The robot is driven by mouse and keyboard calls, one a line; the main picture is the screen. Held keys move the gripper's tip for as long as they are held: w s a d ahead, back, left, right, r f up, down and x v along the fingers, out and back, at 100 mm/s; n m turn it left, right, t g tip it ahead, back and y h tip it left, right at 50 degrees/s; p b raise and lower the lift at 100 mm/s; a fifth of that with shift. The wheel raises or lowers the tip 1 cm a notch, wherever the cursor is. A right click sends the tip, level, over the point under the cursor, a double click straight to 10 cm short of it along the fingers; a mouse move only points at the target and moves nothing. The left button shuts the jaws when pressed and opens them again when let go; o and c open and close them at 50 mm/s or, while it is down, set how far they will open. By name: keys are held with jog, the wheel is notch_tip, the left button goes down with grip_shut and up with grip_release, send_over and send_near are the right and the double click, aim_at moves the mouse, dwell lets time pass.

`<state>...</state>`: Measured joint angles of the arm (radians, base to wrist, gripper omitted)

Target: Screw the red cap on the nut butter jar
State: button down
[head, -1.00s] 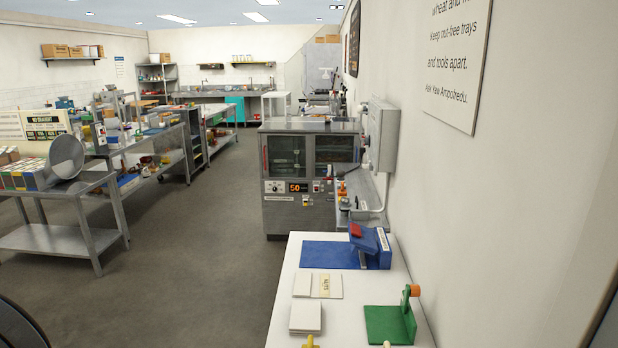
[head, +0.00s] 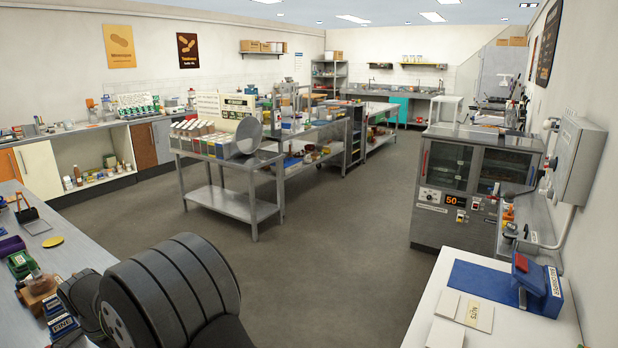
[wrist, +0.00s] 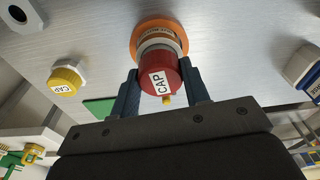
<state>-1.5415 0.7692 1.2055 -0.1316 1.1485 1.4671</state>
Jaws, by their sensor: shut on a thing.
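In the wrist view, the red cap (wrist: 160,75) with a white CAP label sits between the two fingers of my gripper (wrist: 160,68), which are shut on it. Right behind the cap are a pale ring (wrist: 162,43) and a wider orange ring (wrist: 160,28) with partly readable lettering, which looks like the jar. The cap lines up closely with the pale ring. I cannot tell whether it is threaded on. The jar's body is mostly hidden behind the cap. The head view does not show the cap or the gripper's fingers.
In the wrist view, a yellow cap (wrist: 66,78) is at the left and a blue-and-white labelled object (wrist: 302,66) at the right, over a grey metal surface (wrist: 225,45). The head view shows a cluttered worktop (head: 75,250) at the left and open floor (head: 330,250).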

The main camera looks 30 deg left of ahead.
jog(key=shift+d+f, duration=0.15)
jog(key=shift+f, duration=0.2)
jog(key=c, duration=0.7)
grip_release()
jog(key=shift+r, duration=0.15)
jog(key=shift+s+r, duration=0.2)
jog(key=shift+r, duration=4.4)
jog(key=shift+f, duration=0.1)
jog(key=shift+w+a+f, duration=0.1)
jog(key=shift+f, duration=2)
jog(key=shift+w+a+f, duration=0.1)
jog(key=shift+f, duration=1.95)
